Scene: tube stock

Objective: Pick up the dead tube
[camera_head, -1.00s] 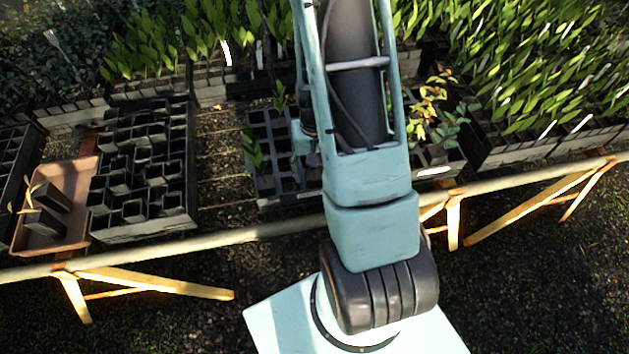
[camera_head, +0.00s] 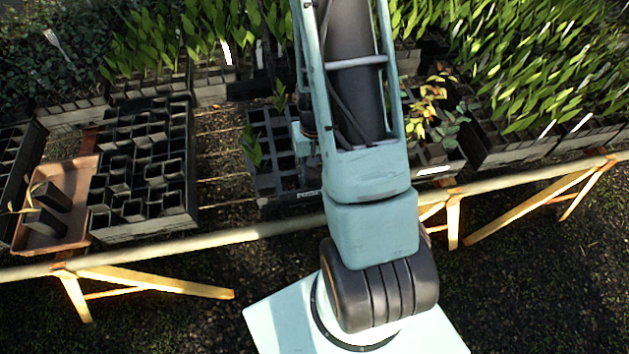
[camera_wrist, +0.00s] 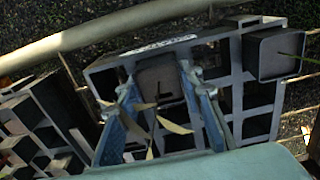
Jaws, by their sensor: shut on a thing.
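The dead tube (camera_wrist: 158,74) is a dark square pot with withered tan leaves, seen in the wrist view between the two blue fingers. My gripper (camera_wrist: 163,88) is shut on it, one finger on each side. The tube is over the black cell tray (camera_wrist: 222,33); I cannot tell how far it is raised from its cell. In the head view the tray (camera_head: 262,192) is partly covered by my arm, and the held tube is hidden.
Another square tube (camera_wrist: 272,55) with a green stem stands at the tray's corner, right of my gripper. In the head view, a terracotta tray (camera_head: 80,205) with dark tubes and a crate of empty tubes (camera_head: 140,228) are at left. Dense seedlings fill the back.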

